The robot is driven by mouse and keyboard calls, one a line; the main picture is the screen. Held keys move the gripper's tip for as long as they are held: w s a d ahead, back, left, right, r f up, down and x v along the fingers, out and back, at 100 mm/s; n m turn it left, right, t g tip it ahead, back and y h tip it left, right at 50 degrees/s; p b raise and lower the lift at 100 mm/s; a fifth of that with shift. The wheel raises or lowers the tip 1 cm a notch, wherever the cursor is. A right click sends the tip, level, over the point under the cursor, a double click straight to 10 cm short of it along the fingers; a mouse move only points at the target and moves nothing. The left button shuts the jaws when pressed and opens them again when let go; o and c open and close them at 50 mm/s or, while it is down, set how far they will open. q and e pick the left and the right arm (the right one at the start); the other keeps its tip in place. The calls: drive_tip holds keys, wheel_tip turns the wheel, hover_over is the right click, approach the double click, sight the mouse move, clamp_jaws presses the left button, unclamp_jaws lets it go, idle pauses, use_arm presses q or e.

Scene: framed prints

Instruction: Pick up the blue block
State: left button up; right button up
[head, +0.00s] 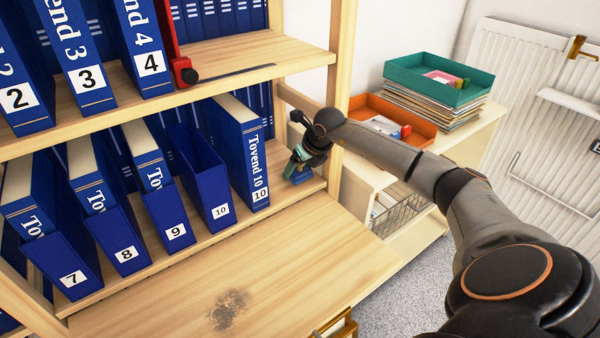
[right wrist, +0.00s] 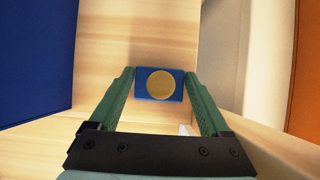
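The blue block (right wrist: 138,92) lies between the fingertips of my right gripper (right wrist: 160,88) in the right wrist view, with a round gold disc (right wrist: 161,85) on its facing side. The green fingers stand on both sides, close against it; I cannot tell whether they press on it. In the head view my right gripper (head: 296,163) reaches down to the right end of the lower shelf, right of the Tovend 10 book. A little of the blue block (head: 303,175) shows beneath it there. My left gripper is not in view.
The Tovend 10 book (head: 248,150) and an empty numbered blue slipcase (head: 205,180) stand left of my right gripper. A wooden post (head: 343,45) is close by. An orange tray (head: 400,125) and a green tray (head: 440,80) sit on the right.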

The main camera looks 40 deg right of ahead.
drive_tip(key=c, duration=0.8)
drive_tip(key=shift+r, duration=0.1)
drive_tip(key=shift+w+r, duration=0.1)
drive_tip(key=shift+r, duration=0.5)
drive_tip(key=s+a+r, duration=0.2)
drive_tip(key=s+r, duration=0.1)
drive_tip(key=r, duration=0.1)
drive_tip(key=s+a+r, duration=0.3)
drive_tip(key=s, duration=0.1)
drive_tip(key=s+a+r, duration=0.3)
drive_tip(key=s+r, duration=0.1)
drive_tip(key=shift+s+a+r, duration=0.15)
drive_tip(key=shift+a+r, duration=0.05)
drive_tip(key=shift+r, duration=0.1)
